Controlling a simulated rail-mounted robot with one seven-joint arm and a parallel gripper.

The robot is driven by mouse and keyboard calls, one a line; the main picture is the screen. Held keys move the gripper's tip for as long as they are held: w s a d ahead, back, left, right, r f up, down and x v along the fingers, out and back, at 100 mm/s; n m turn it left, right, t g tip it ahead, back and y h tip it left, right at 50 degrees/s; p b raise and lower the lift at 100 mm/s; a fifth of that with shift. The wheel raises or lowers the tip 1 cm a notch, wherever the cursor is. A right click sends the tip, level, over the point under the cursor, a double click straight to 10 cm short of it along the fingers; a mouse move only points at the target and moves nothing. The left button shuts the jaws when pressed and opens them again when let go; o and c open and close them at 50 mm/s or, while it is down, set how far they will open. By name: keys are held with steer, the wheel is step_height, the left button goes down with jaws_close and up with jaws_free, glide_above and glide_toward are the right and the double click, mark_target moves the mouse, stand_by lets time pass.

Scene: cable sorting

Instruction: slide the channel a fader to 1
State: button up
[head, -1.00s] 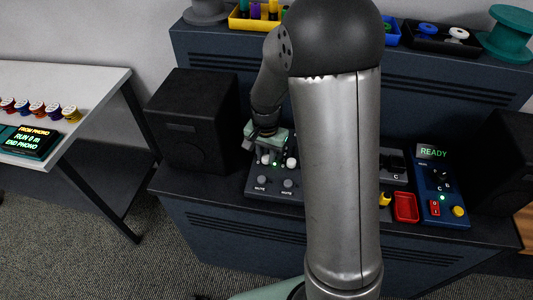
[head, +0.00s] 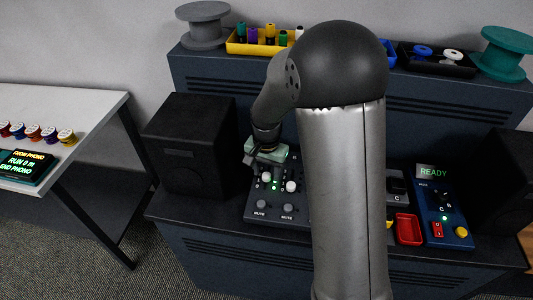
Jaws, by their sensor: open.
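The dark mixer panel (head: 249,213) lies on the desk, with two pale knobs side by side. The left knob (head: 266,177) sits a little farther back than the right knob (head: 291,187). I take these for faders; I cannot read channel letters or scale marks on them. My gripper (head: 261,164) is open and low over the back of the panel, just behind the left knob. Its fingertips are small and partly hidden, so I cannot tell whether they touch that knob. My arm hides the panel's right side.
A black box (head: 188,145) stands close left of the panel. Right of my arm are a red tray (head: 408,229) and a blue unit (head: 447,213) reading READY. A yellow tray (head: 236,47) and spools (head: 204,25) sit on the shelf behind.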

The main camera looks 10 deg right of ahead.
mark_target(267, 175)
step_height(267, 175, up, 17)
steer(key=b, duration=0.1)
steer(key=shift+f, duration=0.1)
stand_by(0.4)
steer(key=s+d+f+n, duration=0.1)
steer(key=s+f+n, duration=0.2)
steer(key=s, duration=0.8)
steer(key=s+d+f+n, duration=0.1)
steer(key=s+f+n, duration=0.3)
steer(key=s, duration=0.8)
steer(key=shift+s+d+f+t, duration=0.15)
steer(key=shift+d+f+t, duration=0.1)
steer(key=shift+t, duration=0.05)
